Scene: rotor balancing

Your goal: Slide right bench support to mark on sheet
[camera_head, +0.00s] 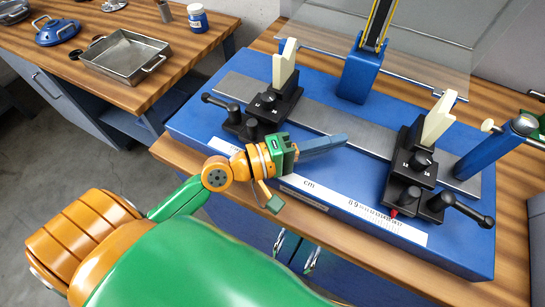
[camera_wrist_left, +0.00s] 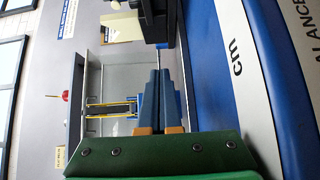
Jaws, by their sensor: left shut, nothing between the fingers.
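The right bench support (camera_head: 408,172) is a black block with a cream upright, a dark knob and a side lever. It stands on the grey rail (camera_head: 335,127) of the blue bench. A red pointer (camera_head: 393,213) at its foot is over the white cm scale (camera_head: 350,205). My left gripper (camera_head: 343,142) is shut and empty, left of the right support and apart from it. Its closed fingers (camera_wrist_left: 158,75) point toward a black block (camera_wrist_left: 157,22) at the top of the left wrist view. The marked sheet cannot be made out. My right gripper is not in view.
The left support (camera_head: 262,112) stands on the rail behind my left gripper. A blue post (camera_head: 360,72) and a clear panel rise at the back. A blue cylinder post (camera_head: 490,150) stands right of the right support. A metal tray (camera_head: 125,55) lies on the other table.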

